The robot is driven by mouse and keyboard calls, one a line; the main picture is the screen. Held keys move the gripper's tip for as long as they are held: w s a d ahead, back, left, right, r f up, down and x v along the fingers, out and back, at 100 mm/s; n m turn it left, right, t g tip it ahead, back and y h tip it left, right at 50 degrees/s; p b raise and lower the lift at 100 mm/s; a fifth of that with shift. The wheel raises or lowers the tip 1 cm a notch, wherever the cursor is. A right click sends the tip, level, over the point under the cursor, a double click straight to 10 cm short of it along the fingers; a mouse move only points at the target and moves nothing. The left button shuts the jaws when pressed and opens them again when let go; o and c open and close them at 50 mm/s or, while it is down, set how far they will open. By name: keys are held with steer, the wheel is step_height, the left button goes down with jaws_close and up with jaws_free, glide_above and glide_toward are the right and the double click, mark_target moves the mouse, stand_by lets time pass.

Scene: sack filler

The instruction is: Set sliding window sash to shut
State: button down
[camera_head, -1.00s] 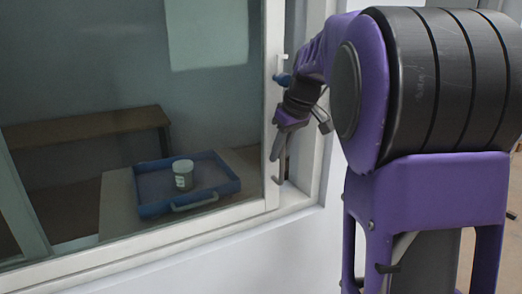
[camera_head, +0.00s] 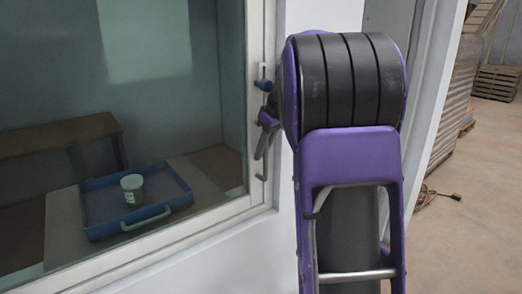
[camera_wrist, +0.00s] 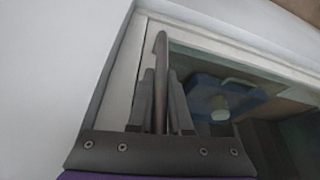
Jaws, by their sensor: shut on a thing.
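The sliding window sash (camera_head: 254,188) is a pale frame around a large glass pane at the left of the head view. Its right upright stands close against the right side of the window frame, with no clear gap visible. A slim bar handle (camera_wrist: 161,62) is fixed on the sash upright. My gripper (camera_wrist: 160,98) is shut on this handle, with one finger on each side of it in the wrist view. In the head view my gripper (camera_head: 266,124) is partly hidden behind my arm.
Behind the glass, a blue tray (camera_head: 90,225) holds a small pale jar (camera_head: 132,188), and a brown bench (camera_head: 60,138) stands further back. A white wall lies right of the window. Open floor (camera_head: 470,215) with a cable and stacked pallets (camera_head: 497,83) shows at far right.

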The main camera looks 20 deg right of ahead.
steer(key=shift+d+r, duration=0.1)
steer(key=shift+d, duration=0.15)
steer(key=c, duration=0.8)
jaws_free()
steer(key=shift+w, duration=0.1)
steer(key=shift+c, duration=0.2)
